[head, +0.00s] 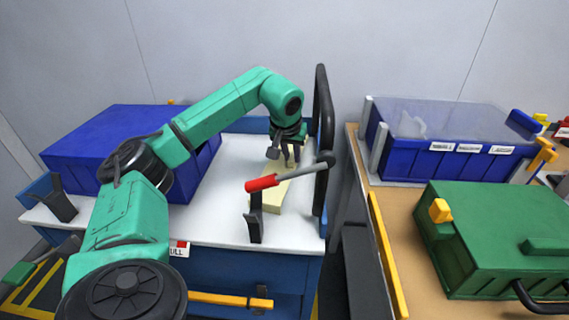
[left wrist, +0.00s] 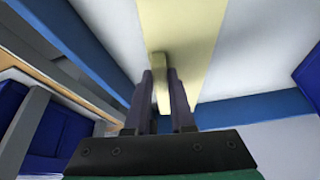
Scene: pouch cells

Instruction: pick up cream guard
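The cream guard (head: 273,199) is a long pale-yellow piece lying on the white cart top. In the left wrist view the cream guard (left wrist: 207,25) runs away from me as a broad strip with a narrow raised rib or grip. My left gripper (head: 289,157) points down over its far part. In the left wrist view the two dark fingers (left wrist: 160,85) stand close together, one on each side of the rib, and appear to press on it. The guard seems to rest on the cart top. My right gripper is in neither view.
A red-handled grey bar (head: 285,178) crosses above the guard, near a black upright holder (head: 255,218). A tall black handle frame (head: 322,130) stands at the cart's right edge. A blue box (head: 115,130) is at the left. A blue bin (head: 445,150) and green case (head: 490,220) stand on the right bench.

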